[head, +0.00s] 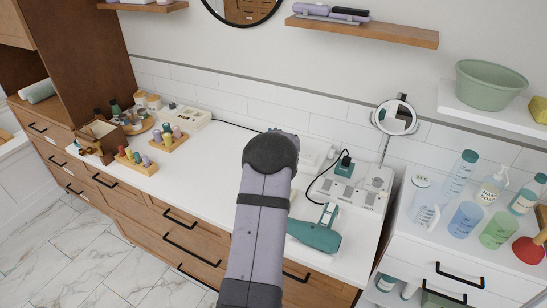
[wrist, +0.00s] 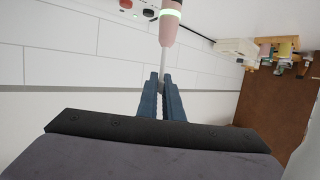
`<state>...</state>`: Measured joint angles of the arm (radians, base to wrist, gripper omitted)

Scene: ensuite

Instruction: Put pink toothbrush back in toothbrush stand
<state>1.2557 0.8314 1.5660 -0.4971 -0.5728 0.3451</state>
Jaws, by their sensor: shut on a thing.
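My gripper (wrist: 164,80) is shut on the thin pale neck of the pink toothbrush (wrist: 170,28) in the wrist view. The pink handle, with a glowing green ring, extends from the fingertips toward the picture's top edge, which cuts it off. In the head view my own arm hides the toothbrush and most of the gripper, over the back of the white counter. I cannot clearly make out the toothbrush stand; a low white object (head: 309,160) shows partly behind my arm. Small red and dark details show on a white surface at the wrist view's top edge.
A teal hair dryer (head: 316,236) lies at the counter's front right. A white tray (head: 352,192) with a dark cord and a round mirror (head: 394,117) stand behind it. Wooden racks with small bottles (head: 168,139) are at left. The counter's left-middle (head: 205,170) is clear.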

